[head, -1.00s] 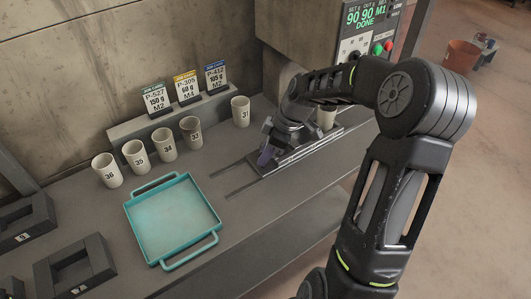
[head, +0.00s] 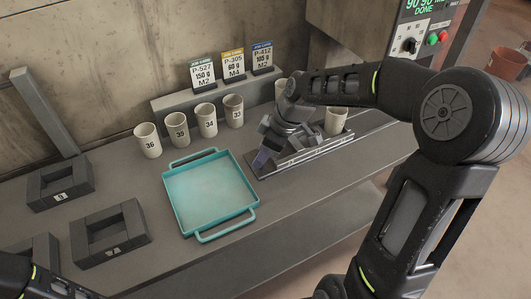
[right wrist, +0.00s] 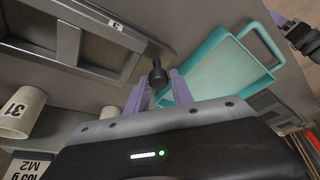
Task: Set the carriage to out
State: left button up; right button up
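The grey carriage (head: 315,151) lies on the bench right of the teal tray, with a pale cup (head: 335,121) at its far right end. My right gripper (head: 261,158) is at the carriage's near left end. In the right wrist view, the purple fingers of my right gripper (right wrist: 160,82) stand on both sides of a black knob (right wrist: 157,76) on the carriage (right wrist: 75,45). They look closed on it, with little or no gap. The bench rails left of the carriage are not visible.
The teal tray (head: 168,205) sits close to the carriage's left end. Numbered cups, including cup 33 (head: 233,111), and label cards (head: 232,66) stand behind. Grey frames (head: 125,240) lie at left. The control panel (head: 425,38) reads DONE at upper right.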

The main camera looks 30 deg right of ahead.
jog(key=o, duration=0.4)
jog(key=shift+a, duration=0.2)
jog(key=shift+d, duration=0.1)
jog(key=shift+s+d+r, duration=0.1)
jog(key=shift+d+r, duration=0.1)
jog(key=shift+r, duration=0.35)
jog(key=v, duration=0.6)
jog(key=shift+r+b, duration=0.3)
jog(key=shift+b, duration=0.1)
jog(key=shift+s, duration=0.15)
